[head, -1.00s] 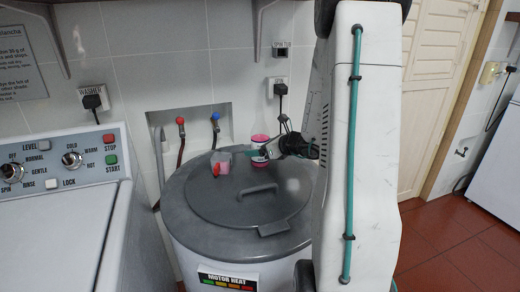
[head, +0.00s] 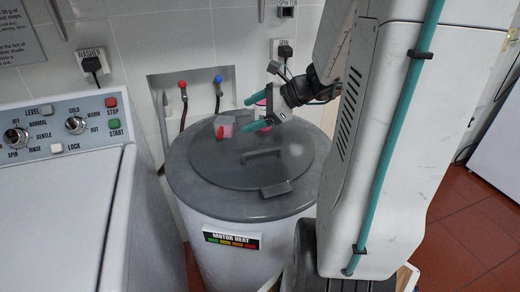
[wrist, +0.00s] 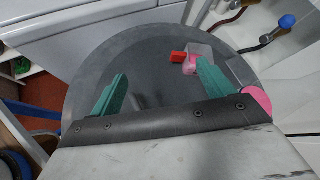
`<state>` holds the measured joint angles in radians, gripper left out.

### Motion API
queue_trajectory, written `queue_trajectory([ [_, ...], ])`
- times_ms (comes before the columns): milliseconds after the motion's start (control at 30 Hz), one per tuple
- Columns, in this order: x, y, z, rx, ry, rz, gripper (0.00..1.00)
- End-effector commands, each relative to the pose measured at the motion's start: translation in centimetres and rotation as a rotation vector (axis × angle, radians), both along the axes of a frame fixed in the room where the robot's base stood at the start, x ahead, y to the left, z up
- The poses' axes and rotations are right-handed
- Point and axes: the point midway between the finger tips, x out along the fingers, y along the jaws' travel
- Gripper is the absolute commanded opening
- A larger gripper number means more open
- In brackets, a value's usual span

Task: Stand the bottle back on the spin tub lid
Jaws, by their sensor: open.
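The pink and white bottle (head: 262,102) appears upright at the back of the grey spin tub lid (head: 212,172), mostly hidden behind my gripper. In the wrist view a round pink top (wrist: 257,98) shows just outside the right finger, at the edge of my gripper's body. My gripper (head: 246,115) has its teal fingers spread, with nothing between them, above the back part of the lid. In the wrist view the open jaws (wrist: 162,70) frame bare lid. The bottle's base is too covered to judge its contact with the lid.
A clear cup with pink contents (head: 227,122) and a red part stands on the lid, left of the bottle. The lid handle (head: 262,153) rises in the middle. A washer (head: 60,200) stands at left; taps with hoses (head: 218,92) are in the wall recess behind.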

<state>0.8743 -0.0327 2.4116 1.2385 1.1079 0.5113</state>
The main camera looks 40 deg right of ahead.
Motion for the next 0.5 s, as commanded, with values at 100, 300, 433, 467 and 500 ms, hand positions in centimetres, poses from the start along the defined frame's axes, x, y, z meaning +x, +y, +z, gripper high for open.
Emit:
queue_trajectory([
  [100, -2.5, 9.1, 1.7, -0.259, -0.021, 0.425, 0.80],
  [300, -10.1, 17.4, 2.5, -0.694, -0.086, 1.096, 0.80],
  [433, -14.6, 18.8, 2.8, -0.968, -0.139, 1.468, 0.80],
  [467, -15.5, 18.7, 2.9, -1.024, -0.148, 1.541, 0.80],
  [500, -16.4, 18.7, 3.0, -1.092, -0.160, 1.625, 0.80],
])
